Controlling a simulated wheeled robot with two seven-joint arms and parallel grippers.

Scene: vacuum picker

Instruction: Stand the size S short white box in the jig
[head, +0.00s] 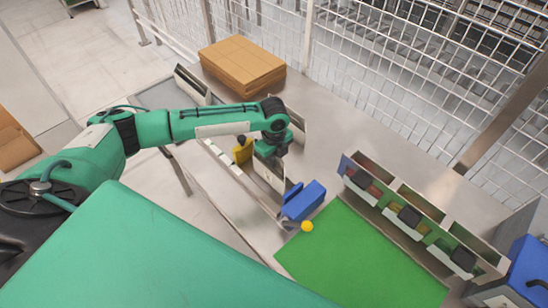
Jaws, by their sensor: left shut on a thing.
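My left arm comes in from the left, and its gripper (268,152) points down over the steel table. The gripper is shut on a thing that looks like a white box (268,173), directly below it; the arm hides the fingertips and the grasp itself. Other white-sided pieces stand near it, one behind the wrist (296,126) and one farther back (192,84). A yellow piece (243,152) with a dark knob is just left of the gripper. I cannot tell which part is the jig, nor read any size mark. My right gripper is not in view.
A blue block (304,200) and a yellow ball (307,226) sit near the green mat (360,265), which is bare. A row of bins (415,230) holding small items stands at right. Stacked cardboard (242,64) lies at the back, before a mesh fence (390,85).

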